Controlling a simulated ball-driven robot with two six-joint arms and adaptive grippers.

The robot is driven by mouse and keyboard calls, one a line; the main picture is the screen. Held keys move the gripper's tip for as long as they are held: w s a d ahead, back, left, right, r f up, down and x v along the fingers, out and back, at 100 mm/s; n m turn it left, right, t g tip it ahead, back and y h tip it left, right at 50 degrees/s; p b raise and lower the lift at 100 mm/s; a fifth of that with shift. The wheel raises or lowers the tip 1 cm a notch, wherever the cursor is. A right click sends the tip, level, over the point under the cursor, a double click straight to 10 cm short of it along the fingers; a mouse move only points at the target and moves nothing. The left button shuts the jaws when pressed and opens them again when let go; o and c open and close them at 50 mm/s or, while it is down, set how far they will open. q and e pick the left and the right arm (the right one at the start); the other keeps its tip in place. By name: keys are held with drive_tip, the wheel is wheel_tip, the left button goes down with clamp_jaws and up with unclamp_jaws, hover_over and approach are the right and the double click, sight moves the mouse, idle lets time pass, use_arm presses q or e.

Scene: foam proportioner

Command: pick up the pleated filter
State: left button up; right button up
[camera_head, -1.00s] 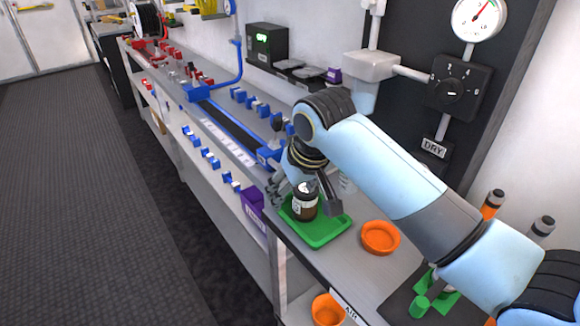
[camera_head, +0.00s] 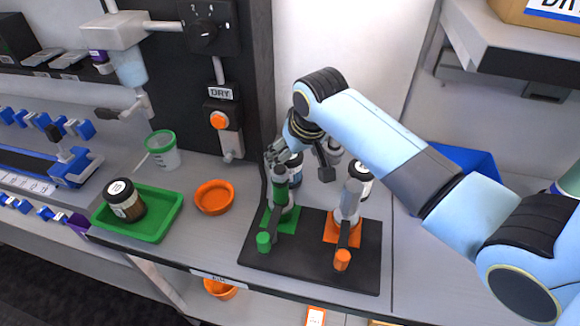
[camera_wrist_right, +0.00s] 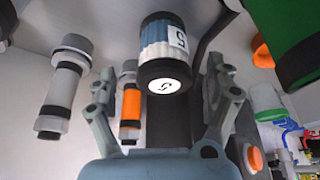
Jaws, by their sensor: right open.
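The pleated filter (camera_wrist_right: 163,40) is a short cylinder with a ribbed white and blue body, a dark end cap and a label with a 5. In the right wrist view it stands between and beyond the spread fingers of my right gripper (camera_wrist_right: 165,100), with no finger seen closed on it. In the head view the filter (camera_head: 294,168) shows only partly, behind the fingers of my right gripper (camera_head: 299,165), at the back of the bench. My right gripper is open. My left gripper is not in view.
A brown jar marked 10 (camera_head: 124,202) sits on a green tray (camera_head: 160,226). An orange dish (camera_head: 214,198) is beside it. A black mat (camera_head: 310,268) carries green-based and orange-based upright holders close in front of the gripper. Another dark-capped cylinder (camera_head: 361,178) stands to the right.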

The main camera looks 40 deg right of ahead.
drive_tip(key=x, duration=0.4)
drive_tip(key=shift+w+a+f, duration=0.15)
drive_tip(key=shift+w+a, duration=0.05)
drive_tip(key=shift+c, duration=0.3)
drive_tip(key=c, duration=1.2)
